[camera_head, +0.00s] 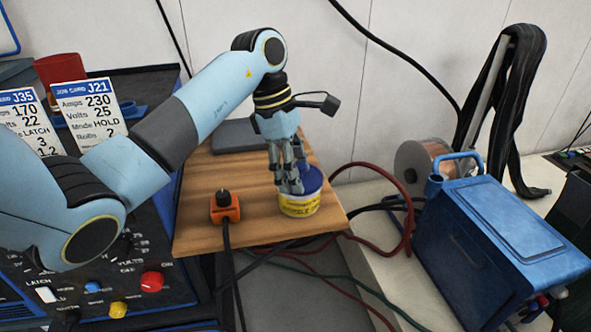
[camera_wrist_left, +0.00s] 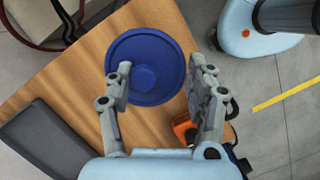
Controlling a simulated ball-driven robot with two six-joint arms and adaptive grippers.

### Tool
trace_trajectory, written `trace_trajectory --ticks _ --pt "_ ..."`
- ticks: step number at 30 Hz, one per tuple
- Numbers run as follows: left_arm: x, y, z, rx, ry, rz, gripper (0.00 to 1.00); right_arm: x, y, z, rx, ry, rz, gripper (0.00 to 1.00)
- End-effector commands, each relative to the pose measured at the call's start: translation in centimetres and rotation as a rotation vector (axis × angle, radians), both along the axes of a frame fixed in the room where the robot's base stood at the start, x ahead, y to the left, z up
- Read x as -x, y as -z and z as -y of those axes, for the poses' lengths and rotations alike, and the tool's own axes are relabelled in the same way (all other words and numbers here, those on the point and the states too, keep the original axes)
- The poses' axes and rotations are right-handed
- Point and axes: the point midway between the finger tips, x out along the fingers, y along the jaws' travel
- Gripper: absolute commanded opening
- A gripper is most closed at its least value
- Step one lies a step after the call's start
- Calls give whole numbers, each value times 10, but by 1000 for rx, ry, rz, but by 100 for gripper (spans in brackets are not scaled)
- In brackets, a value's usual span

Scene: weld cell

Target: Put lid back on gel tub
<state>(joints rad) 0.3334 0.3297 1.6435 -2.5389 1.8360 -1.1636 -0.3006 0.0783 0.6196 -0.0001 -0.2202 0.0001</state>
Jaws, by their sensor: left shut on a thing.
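The gel tub (camera_head: 300,206) is white with a yellow label and stands near the front right corner of the wooden board. The round blue lid (camera_head: 313,180) is at the tub's top; in the wrist view its ringed face (camera_wrist_left: 146,66) covers the tub. My left gripper (camera_head: 291,188) reaches down from above and is shut on the lid, with its fingers at the tub's top. In the wrist view the fingers (camera_wrist_left: 160,82) stand on either side of part of the lid. I cannot tell whether the lid is fully seated. My right gripper is not in view.
An orange box with a black knob (camera_head: 225,207) stands left of the tub on the wooden board (camera_head: 200,180). A dark flat thing (camera_head: 228,136) lies behind. Red and green cables run right of the board, near a blue case (camera_head: 490,245). Job cards (camera_head: 88,108) stand left.

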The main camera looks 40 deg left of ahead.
Motion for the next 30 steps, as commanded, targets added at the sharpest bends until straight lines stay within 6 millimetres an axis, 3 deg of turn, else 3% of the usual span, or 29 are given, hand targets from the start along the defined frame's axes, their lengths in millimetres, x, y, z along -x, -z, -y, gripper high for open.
trace_trajectory --ticks 30 --pt "0 3 0 0 0 1 11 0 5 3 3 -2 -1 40"
